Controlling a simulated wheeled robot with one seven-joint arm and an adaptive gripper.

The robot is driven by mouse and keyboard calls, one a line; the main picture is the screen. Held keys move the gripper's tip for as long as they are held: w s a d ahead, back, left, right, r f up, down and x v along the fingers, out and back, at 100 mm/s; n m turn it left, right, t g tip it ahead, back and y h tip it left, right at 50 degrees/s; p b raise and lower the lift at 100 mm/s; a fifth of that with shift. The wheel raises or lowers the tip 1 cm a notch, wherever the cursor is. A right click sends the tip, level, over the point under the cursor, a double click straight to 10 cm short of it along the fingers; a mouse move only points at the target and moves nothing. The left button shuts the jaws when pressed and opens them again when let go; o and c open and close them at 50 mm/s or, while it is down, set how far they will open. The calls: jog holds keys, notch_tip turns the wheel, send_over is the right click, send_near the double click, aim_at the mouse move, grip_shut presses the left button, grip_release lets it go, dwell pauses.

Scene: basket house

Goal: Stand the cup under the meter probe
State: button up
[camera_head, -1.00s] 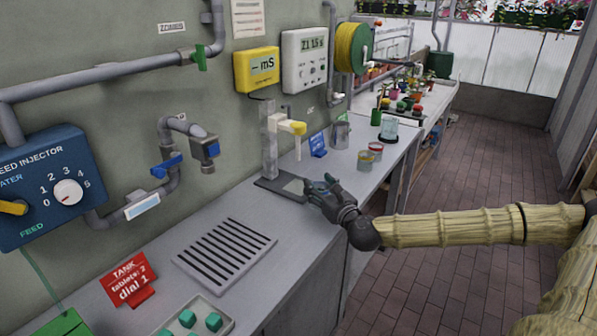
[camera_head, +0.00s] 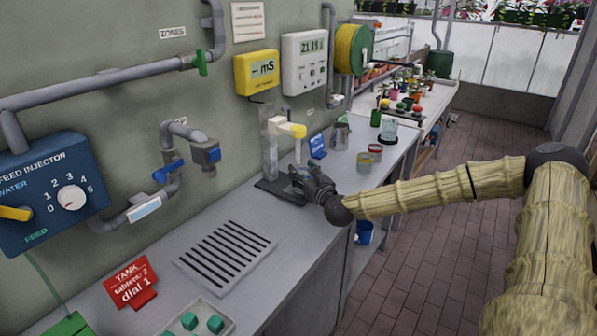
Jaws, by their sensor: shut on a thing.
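The yellow meter (camera_head: 257,72) reads "mS" on the wall. Its probe (camera_head: 298,150) hangs from a yellow-tipped arm on a grey stand (camera_head: 271,140) with a dark base plate (camera_head: 268,188). My gripper (camera_head: 298,176) is low over the base plate's right side, just below the probe. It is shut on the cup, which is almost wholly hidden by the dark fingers. I cannot tell whether the cup touches the plate or is upright.
A slotted drain (camera_head: 225,255) and a red "TANK" sign (camera_head: 131,284) are nearer. A blue bucket (camera_head: 364,232) is below the bench.

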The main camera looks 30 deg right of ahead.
aim_at(299, 171)
jog(key=shift+w+r, duration=0.1)
jog(key=shift+w, duration=0.35)
jog(key=shift+w+d+f+p, duration=0.1)
jog(key=shift+w+f+p, duration=0.15)
jog(key=shift+w, duration=0.35)
jog(key=shift+w+d+f+p, duration=0.1)
jog(key=shift+w+f+p, duration=0.15)
jog(key=shift+w, duration=0.35)
jog(key=shift+s+f, duration=0.1)
jog(key=shift+f, duration=0.25)
jog(key=shift+f, duration=0.15)
jog(key=o, duration=1.2)
jog(key=shift+c, duration=0.2)
jog(key=shift+s, duration=0.1)
jog(key=shift+s+a+b, duration=0.25)
jog(key=shift+s+b, duration=0.05)
jog(key=shift+s, duration=1.65)
jog(key=shift+s+a+b, duration=0.25)
jog(key=shift+s+a, duration=0.05)
jog(key=shift+s, duration=1.65)
jog(key=shift+s+a+b, duration=0.25)
jog(key=shift+s+b, duration=0.05)
jog(key=shift+s, duration=1.65)
